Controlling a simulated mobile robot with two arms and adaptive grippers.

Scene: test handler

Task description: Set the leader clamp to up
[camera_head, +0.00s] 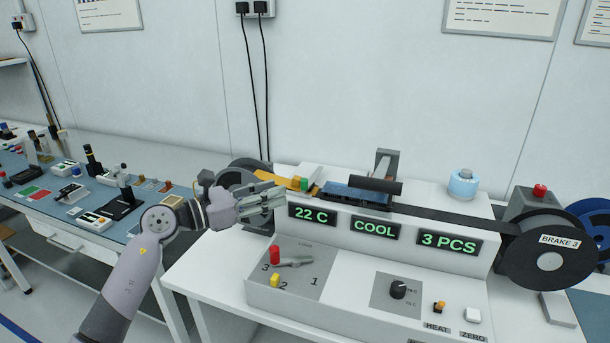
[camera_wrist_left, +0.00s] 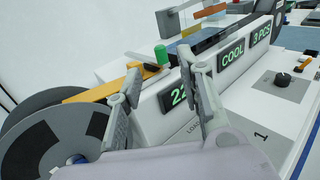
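A small lever with a green knob (camera_head: 304,184), which looks like the leader clamp, sits at the end of the orange strip (camera_head: 280,178) on top of the white machine. In the left wrist view the green knob (camera_wrist_left: 161,54) stands above the strip's far end, ahead of my fingers. My left gripper (camera_head: 284,197) is at the machine's upper left edge, just left of the knob. In the left wrist view its two fingers (camera_wrist_left: 160,72) are spread apart with nothing held between them. I cannot tell whether they touch the lever. My right gripper is not in view.
A blue block (camera_head: 345,194) and a black roller (camera_head: 376,186) lie right of the knob. Displays read 22 C, COOL (camera_head: 375,230) and 3 PCS. Below are a red-tipped selector (camera_head: 274,255) and a black dial (camera_head: 397,290). A black reel (camera_head: 548,250) stands at the right.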

